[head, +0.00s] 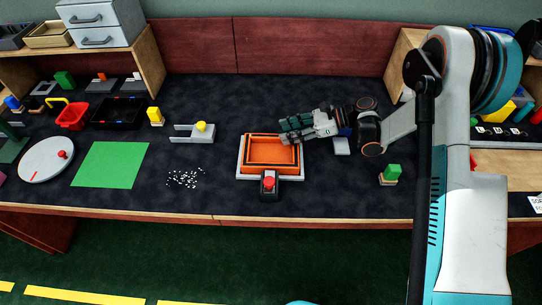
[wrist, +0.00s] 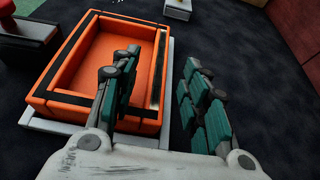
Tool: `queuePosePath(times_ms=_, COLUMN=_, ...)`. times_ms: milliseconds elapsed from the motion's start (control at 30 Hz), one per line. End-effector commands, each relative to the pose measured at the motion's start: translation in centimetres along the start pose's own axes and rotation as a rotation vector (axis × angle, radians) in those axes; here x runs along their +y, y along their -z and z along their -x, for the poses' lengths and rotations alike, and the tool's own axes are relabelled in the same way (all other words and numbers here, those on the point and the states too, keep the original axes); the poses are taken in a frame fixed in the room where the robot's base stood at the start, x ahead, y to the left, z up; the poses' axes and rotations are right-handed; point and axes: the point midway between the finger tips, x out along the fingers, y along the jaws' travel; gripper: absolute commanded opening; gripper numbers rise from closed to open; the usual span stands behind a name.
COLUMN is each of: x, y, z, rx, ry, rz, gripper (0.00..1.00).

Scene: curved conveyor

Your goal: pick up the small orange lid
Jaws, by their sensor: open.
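I cannot pick out a separate small orange lid for certain. The clearest orange thing is an open, shallow rectangular box (head: 269,167) on a pale grey base, with dark strips along its rim; it also shows in the wrist view (wrist: 62,68). My gripper (head: 284,131) is at the box's back right corner in the head view. The right finger is over the dark mat outside the box. Contact cannot be told.
A red button on a dark block (head: 269,184) stands at the box's front. A yellow ball (head: 201,126) sits on a grey holder to the left, with white bits (head: 185,178) below it.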

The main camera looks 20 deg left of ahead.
Motion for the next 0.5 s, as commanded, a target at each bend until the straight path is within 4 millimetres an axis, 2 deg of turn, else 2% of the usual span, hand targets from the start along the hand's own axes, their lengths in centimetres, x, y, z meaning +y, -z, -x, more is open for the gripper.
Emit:
queuePosePath(times_ms=100, x=0.0, y=0.7, z=-1.9, rx=0.000, ry=-0.003, rz=0.001, gripper=0.42)
queuePosePath(times_ms=233, x=0.0, y=0.6, z=-3.6, rx=0.000, ry=-0.003, rz=0.001, gripper=0.42)
queuePosePath(times_ms=500, x=-0.1, y=0.4, z=-4.1, rx=0.000, ry=0.000, rz=0.000, gripper=0.42)
